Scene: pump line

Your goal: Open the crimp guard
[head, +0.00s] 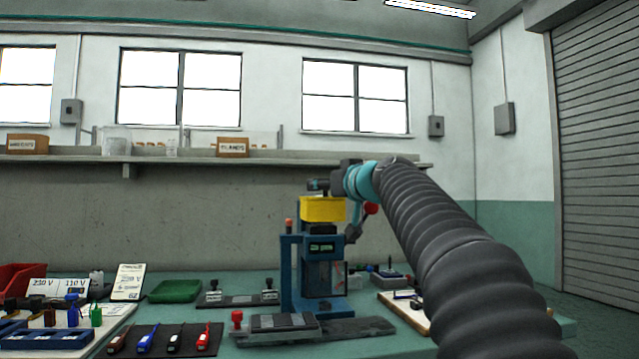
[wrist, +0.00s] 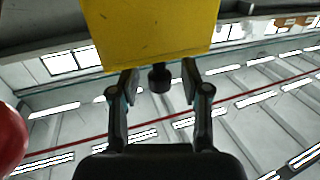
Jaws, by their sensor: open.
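The blue crimp press (head: 289,265) stands on the bench and has a small lit green display. A yellow box-shaped cover (head: 323,209), which looks like the crimp guard, sits at its top; it also fills the upper middle of the wrist view (wrist: 150,30). A dark round knob (wrist: 159,79) shows at the cover's edge. My gripper (wrist: 160,82) is open, with one finger on each side of the knob and apart from it as far as I can tell. In the head view my gripper (head: 322,184) is small and partly hidden at the cover's top.
A red ball handle (head: 371,208) is beside the press, also at the wrist view's left edge (wrist: 10,138). A red-knobbed fixture (head: 237,318), a green tray (head: 174,291) and several tools on a dark mat (head: 166,340) occupy the bench. A shelf (head: 200,159) runs behind.

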